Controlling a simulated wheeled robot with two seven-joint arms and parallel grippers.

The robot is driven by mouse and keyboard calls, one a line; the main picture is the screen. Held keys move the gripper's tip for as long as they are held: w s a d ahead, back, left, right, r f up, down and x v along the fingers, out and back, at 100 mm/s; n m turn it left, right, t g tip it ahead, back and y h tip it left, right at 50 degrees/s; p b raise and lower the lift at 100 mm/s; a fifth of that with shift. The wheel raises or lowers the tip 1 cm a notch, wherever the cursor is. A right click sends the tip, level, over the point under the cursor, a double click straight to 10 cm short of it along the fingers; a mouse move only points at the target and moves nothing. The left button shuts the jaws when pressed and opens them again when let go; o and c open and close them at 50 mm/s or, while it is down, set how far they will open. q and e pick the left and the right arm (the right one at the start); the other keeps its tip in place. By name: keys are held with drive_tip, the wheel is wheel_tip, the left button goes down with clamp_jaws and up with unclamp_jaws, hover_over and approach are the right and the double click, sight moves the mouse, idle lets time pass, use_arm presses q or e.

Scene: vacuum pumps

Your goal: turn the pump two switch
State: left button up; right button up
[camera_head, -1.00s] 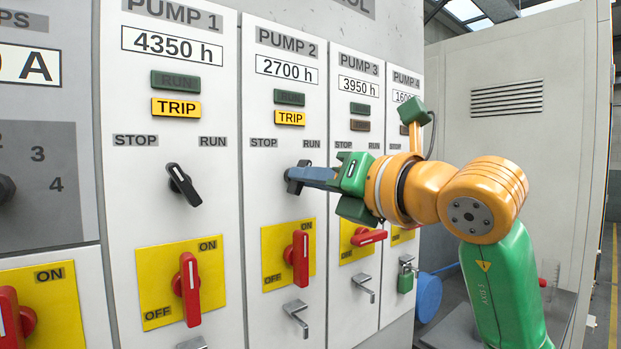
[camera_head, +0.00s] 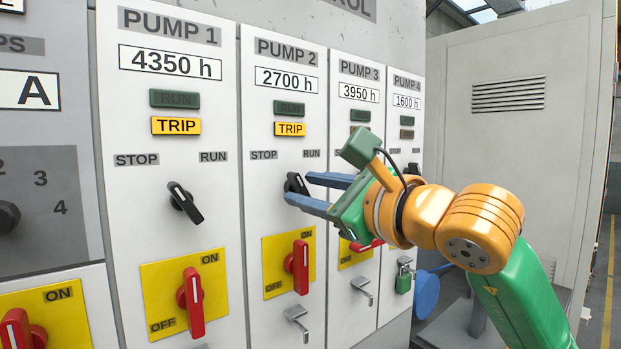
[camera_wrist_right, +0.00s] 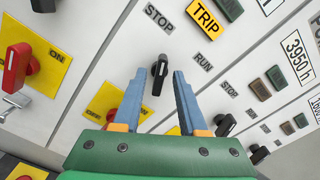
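The pump two switch (camera_head: 293,184) is a black rotary knob under the STOP and RUN labels on the PUMP 2 panel. My right gripper (camera_head: 298,187) is open, one blue finger above and one below the knob in the head view. In the right wrist view the knob (camera_wrist_right: 160,75) lies between the fingertips (camera_wrist_right: 159,73), with a visible gap on each side. Its white mark points toward STOP. The yellow TRIP lamp (camera_head: 290,129) of pump 2 is lit and its RUN lamp (camera_head: 289,109) is dark. My left gripper is not in view.
Below the switch is a red handle (camera_head: 300,268) on a yellow plate, with a grey lever (camera_head: 296,317) under it. The pump 1 knob (camera_head: 186,203) is to the left. A green padlock (camera_head: 404,283) hangs on the pump 4 panel.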

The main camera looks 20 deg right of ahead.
drive_tip(key=shift+f, duration=0.1)
idle(0.3)
drive_tip(key=shift+b+v, duration=0.45)
drive_tip(key=shift+v, duration=0.55)
drive_tip(key=shift+s+d+b, duration=0.25)
drive_tip(key=shift+s+b, duration=0.15)
drive_tip(key=shift+s, duration=0.15)
drive_tip(key=b+v, duration=0.1)
drive_tip(key=v, duration=0.3)
drive_tip(key=shift+s+d, duration=0.1)
drive_tip(key=shift+s, duration=0.3)
